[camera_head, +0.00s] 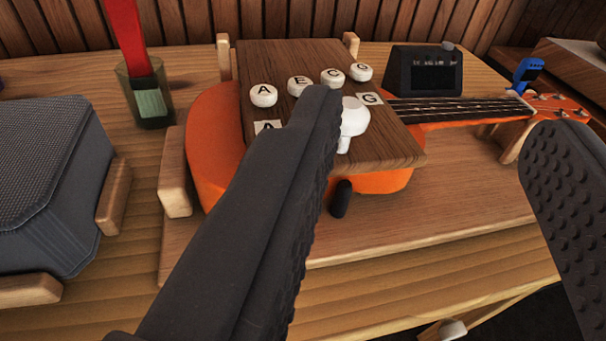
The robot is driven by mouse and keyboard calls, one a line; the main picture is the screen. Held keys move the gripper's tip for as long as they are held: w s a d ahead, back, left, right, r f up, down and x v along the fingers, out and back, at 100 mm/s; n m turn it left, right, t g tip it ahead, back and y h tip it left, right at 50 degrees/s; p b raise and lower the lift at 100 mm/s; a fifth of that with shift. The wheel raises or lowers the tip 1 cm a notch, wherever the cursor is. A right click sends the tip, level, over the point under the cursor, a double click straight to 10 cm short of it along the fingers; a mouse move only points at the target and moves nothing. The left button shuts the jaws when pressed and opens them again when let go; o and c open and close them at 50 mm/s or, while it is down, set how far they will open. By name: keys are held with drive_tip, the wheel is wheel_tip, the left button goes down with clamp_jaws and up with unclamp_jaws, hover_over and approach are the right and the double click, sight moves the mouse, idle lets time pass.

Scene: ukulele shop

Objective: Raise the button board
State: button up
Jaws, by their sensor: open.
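The button board (390,141) is a dark brown wooden plate over the body of an orange ukulele (207,140). Several round white lettered buttons (263,96) stand along its far side, with white letter labels near them. A larger white knob (354,117) stands on the board's near part, partly hidden by my left finger. My gripper (435,125) is open, with its two dark textured fingers wide apart. The left finger overlaps the board in the picture; I cannot tell whether it touches. The right finger is to the right of the board.
A grey speaker-like box (45,180) sits between wooden blocks at left. A glass (147,95) with a red item stands behind it. A black device (424,72) and a blue clip (527,72) are at the back right. The bench front is clear.

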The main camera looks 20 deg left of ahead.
drive_tip(key=y, duration=0.2)
approach(346, 130)
drive_tip(key=s, duration=0.2)
drive_tip(key=shift+d+b+x, duration=0.15)
drive_tip(key=shift+b+x, duration=0.05)
drive_tip(key=shift+x, duration=3.2)
drive_tip(key=shift+d+b+x, duration=0.15)
drive_tip(key=shift+b+x, duration=0.05)
drive_tip(key=shift+x, duration=3.25)
